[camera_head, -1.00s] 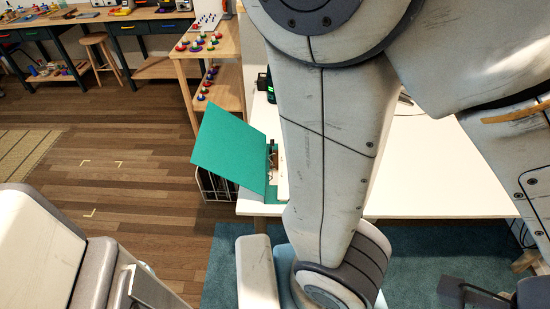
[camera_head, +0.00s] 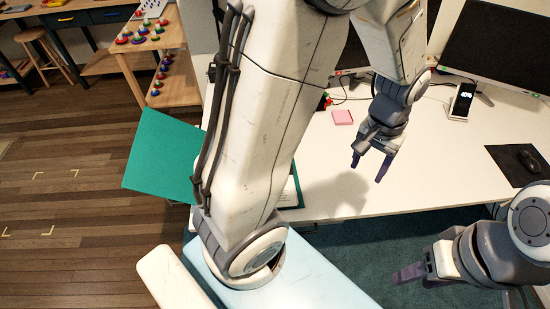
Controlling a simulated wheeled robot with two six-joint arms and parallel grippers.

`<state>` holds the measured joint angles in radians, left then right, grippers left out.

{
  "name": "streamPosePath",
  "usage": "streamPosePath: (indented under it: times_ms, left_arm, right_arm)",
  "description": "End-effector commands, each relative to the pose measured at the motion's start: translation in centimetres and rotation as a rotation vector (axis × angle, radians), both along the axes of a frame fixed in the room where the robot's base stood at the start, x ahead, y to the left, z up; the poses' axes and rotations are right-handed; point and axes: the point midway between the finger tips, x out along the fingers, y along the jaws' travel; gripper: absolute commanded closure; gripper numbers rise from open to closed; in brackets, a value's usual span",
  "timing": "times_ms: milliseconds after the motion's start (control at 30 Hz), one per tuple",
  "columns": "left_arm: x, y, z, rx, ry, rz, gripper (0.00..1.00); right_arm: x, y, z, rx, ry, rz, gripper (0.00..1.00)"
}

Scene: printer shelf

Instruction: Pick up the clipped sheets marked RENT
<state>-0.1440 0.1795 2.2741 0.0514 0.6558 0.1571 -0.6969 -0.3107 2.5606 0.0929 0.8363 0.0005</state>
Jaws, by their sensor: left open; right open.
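I see no clipped sheets marked RENT; my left arm covers part of the desk's left end. An open green binder (camera_head: 160,152) lies there, its cover hanging past the desk's left edge and most of its inside hidden behind the arm. My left gripper (camera_head: 368,169) is open and empty, pointing down above the front part of the white desk, right of the binder. My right gripper (camera_head: 412,276) is open and empty at the lower right, in front of the desk.
On the white desk (camera_head: 440,160) are a pink note pad (camera_head: 342,117), a phone on a stand (camera_head: 463,100), monitors (camera_head: 497,45) and a mouse on a black mat (camera_head: 508,158). The desk's middle is mostly clear. A wooden shelf (camera_head: 170,88) with coloured knobs stands at the back left.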

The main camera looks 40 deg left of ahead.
Motion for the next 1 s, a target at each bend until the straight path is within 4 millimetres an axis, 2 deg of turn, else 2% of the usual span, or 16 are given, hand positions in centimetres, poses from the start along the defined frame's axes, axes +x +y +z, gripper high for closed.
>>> streamPosePath:
  times_ms: [33, 100, 167, 200, 300, 400, 567, 800, 1000]
  left_arm:
    - [2.2, 3.7, -2.7, 0.007, 0.017, 0.137, 0.38]
    - [4.4, 8.4, -5.6, 0.013, 0.023, 0.298, 0.38]
    - [5.5, 12.4, -8.1, 0.016, 0.027, 0.423, 0.38]
    - [5.9, 14.8, -9.7, 0.017, 0.03, 0.5, 0.38]
    - [5.9, 20.0, -13.1, 0.02, 0.036, 0.651, 0.38]
    - [5.4, 23.3, -15.4, 0.023, 0.038, 0.75, 0.38]
    - [4.9, 25.4, -17.5, 0.023, 0.043, 0.812, 0.38]
    - [4.8, 25.3, -21.0, 0.023, 0.043, 0.812, 0.38]
    - [4.8, 25.3, -22.4, 0.023, 0.042, 0.811, 0.38]
  right_arm:
    - [0.0, 0.0, -0.6, 0.0, 0.0, 0.0, 0.5]
    - [0.0, 0.0, -0.9, 0.0, 0.0, 0.0, 0.5]
    - [0.0, 0.0, -1.2, 0.0, 0.0, 0.001, 0.5]
    - [0.0, 0.0, -1.3, 0.0, 0.0, 0.001, 0.5]
    - [0.0, 0.0, -1.6, 0.0, 0.0, 0.001, 0.5]
    - [0.0, 0.0, -1.7, 0.0, 0.0, 0.001, 0.5]
    - [0.0, 0.0, -1.5, 0.0, 0.0, 0.001, 0.5]
    - [0.0, 0.0, -0.8, 0.0, 0.0, 0.001, 0.5]
    - [0.0, 0.0, -0.5, 0.0, 0.0, 0.0, 0.5]
